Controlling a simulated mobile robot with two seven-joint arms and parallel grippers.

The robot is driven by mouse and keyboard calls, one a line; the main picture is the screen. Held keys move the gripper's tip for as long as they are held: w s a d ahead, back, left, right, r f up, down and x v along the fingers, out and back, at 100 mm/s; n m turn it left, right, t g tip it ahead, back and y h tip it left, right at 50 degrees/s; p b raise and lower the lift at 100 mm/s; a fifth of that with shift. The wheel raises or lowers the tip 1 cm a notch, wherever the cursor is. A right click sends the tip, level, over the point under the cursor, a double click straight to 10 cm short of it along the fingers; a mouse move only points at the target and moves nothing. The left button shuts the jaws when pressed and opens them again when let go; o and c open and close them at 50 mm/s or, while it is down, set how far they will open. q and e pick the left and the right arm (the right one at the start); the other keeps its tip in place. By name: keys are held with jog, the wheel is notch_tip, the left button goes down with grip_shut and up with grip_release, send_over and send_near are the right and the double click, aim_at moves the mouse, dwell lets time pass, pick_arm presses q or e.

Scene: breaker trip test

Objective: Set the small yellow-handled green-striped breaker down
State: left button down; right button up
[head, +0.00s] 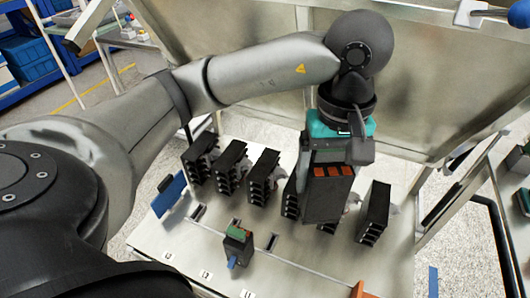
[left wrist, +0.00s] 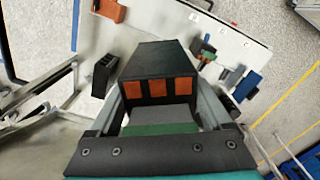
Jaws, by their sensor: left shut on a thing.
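My left gripper (head: 330,162) points down over the white bench and is shut on a black breaker (head: 328,196) with orange windows on its upper end. In the left wrist view the breaker (left wrist: 157,62) sits between the two grey fingers (left wrist: 160,103). A green band (left wrist: 160,130) and a grey part show at its near end. No yellow handle is visible on it. The breaker is above the bench, in front of black units in the head view; I cannot tell whether its lower end touches anything. My right gripper is not in view.
Several black slotted units (head: 231,168) stand in a row on the bench (head: 190,250), one (head: 373,212) right of the held breaker. A small black breaker (head: 238,246) with green top and blue handle stands in front. An orange piece (head: 358,290) is at the front edge.

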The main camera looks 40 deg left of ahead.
aim_at(328, 210)
pick_arm(q)
jog(key=f+n+b, duration=0.1)
jog(key=f+n, duration=0.1)
jog(key=n, duration=0.2)
jog(key=d+f+n+b, duration=0.1)
jog(key=f+n+b, duration=0.1)
jog(key=f+n, duration=0.1)
jog(key=d+f+n+b, duration=0.1)
jog(key=f+n, duration=0.1)
jog(key=n, duration=0.3)
jog(key=shift+f+n, duration=0.3)
notch_tip(328, 210, down, 10)
jog(key=d+n+b, duration=0.2)
jog(key=n+b, duration=0.4)
jog(key=n, duration=1.2)
jog(key=shift+d+r, duration=0.15)
jog(key=shift+d, duration=0.1)
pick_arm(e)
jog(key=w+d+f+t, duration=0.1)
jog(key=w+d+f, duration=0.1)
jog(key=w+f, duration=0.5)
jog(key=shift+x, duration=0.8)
